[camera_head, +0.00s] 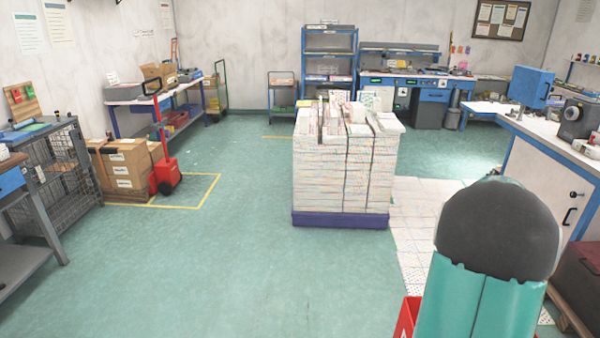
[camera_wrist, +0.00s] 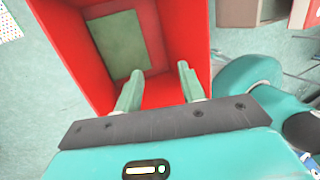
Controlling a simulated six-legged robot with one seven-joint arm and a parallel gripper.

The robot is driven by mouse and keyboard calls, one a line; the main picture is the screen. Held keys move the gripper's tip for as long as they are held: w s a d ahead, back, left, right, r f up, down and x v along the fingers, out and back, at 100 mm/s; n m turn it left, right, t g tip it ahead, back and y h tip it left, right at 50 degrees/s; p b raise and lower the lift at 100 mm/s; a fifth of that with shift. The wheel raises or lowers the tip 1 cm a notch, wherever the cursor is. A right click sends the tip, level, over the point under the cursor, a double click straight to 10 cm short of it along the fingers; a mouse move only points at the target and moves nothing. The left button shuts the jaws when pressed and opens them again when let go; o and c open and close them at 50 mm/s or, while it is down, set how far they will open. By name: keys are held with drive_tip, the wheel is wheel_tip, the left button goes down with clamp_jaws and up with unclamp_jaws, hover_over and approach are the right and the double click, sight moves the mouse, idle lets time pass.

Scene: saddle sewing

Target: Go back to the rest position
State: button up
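My gripper (camera_wrist: 160,70) shows in the wrist view with its two pale green fingers spread apart and nothing between them. It is over the open side of a red bin (camera_wrist: 170,45), with the fingers overlapping the bin in the picture. I cannot tell how far they reach into it. A flat dark green patch (camera_wrist: 125,45) shows on the inside of the bin. In the head view, a teal and dark grey part of my arm fills the lower right. A red piece (camera_head: 405,318) shows at the bottom edge beside it, mostly hidden. My gripper is hidden in the head view.
A stack of printed paper bundles (camera_head: 345,165) stands on a purple base mid-floor. Cardboard boxes (camera_head: 125,170) and a red hand truck (camera_head: 165,172) stand at left, near a wire-sided cart (camera_head: 55,170). A white-topped counter (camera_head: 565,135) is at right. Green floor (camera_head: 230,270) is clear in front.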

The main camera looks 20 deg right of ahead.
drive_tip(key=w+a+r+m+t+h, duration=0.1)
drive_tip(key=w+a+r+m+t, duration=0.3)
drive_tip(key=a, duration=0.7)
drive_tip(key=w+a+r+m+t+h, duration=0.1)
drive_tip(key=w+a+r+m, duration=0.1)
drive_tip(key=w+a+r, duration=0.65)
drive_tip(key=s+a+m+t, duration=0.2)
drive_tip(key=s+a+m, duration=0.1)
drive_tip(key=a, duration=0.8)
drive_tip(key=s+a+m+t+y, duration=0.1)
drive_tip(key=s+a+m+t, duration=0.1)
drive_tip(key=a, duration=1)
drive_tip(key=shift+s+a+r+m+t, duration=0.2)
drive_tip(key=shift+s+r+m+t, duration=0.2)
drive_tip(key=shift+s+m, duration=0.45)
